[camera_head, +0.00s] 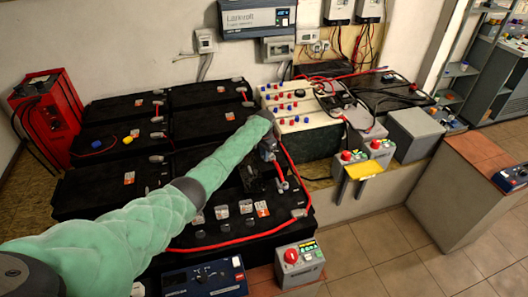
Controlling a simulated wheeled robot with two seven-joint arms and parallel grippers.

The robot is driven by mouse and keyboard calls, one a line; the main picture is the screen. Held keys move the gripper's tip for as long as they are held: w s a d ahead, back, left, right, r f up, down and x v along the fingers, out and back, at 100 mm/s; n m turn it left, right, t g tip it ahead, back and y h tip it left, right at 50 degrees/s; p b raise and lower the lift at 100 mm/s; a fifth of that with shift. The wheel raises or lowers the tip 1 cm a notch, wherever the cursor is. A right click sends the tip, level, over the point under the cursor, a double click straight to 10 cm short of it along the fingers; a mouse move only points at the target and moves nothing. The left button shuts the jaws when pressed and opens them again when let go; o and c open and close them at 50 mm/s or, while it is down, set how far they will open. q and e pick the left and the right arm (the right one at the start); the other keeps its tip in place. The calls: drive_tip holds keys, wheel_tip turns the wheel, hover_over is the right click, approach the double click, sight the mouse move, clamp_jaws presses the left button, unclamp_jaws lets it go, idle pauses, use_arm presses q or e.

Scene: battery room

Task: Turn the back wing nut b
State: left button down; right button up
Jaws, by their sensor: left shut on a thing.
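My left arm, in a green sleeve, reaches in from the lower left across the black batteries. My left gripper (268,153) is at its far end, pointing down over the right side of the battery bank. It is shut at a terminal there, and the jaws hide the back wing nut b almost wholly. A red cable (287,158) runs close beside the gripper to a grey terminal clamp (283,186) just in front of it. The black battery (235,229) under it carries several grey caps and terminals. My right gripper is not in view.
Cream cells with red and blue caps (290,95) stand just behind the gripper. A red charger (46,115) stands at the left. A grey box with a red knob (298,263) and a blue meter (202,279) are in front. Tiled floor (370,262) is clear at right.

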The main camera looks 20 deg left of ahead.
use_arm(q)
drive_tip(key=n+p, duration=0.1)
drive_tip(key=n, duration=0.1)
drive_tip(key=n+p, duration=0.1)
drive_tip(key=n, duration=0.3)
drive_tip(key=shift+d+r+n+p, duration=0.15)
drive_tip(key=shift+d+n+p, duration=0.15)
drive_tip(key=shift+d+p, duration=0.1)
drive_tip(key=n+p, duration=0.1)
drive_tip(key=n, duration=0.4)
drive_tip(key=shift+d, duration=0.2)
drive_tip(key=shift+w+n+p, duration=0.1)
drive_tip(key=shift+n+p, duration=0.2)
drive_tip(key=shift+n, duration=0.2)
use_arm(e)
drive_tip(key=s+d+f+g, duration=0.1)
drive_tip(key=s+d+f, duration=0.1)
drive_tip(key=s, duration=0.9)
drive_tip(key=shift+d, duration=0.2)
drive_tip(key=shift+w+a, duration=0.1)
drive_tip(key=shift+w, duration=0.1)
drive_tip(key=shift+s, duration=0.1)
use_arm(q)
drive_tip(key=c, duration=1.5)
unclamp_jaws()
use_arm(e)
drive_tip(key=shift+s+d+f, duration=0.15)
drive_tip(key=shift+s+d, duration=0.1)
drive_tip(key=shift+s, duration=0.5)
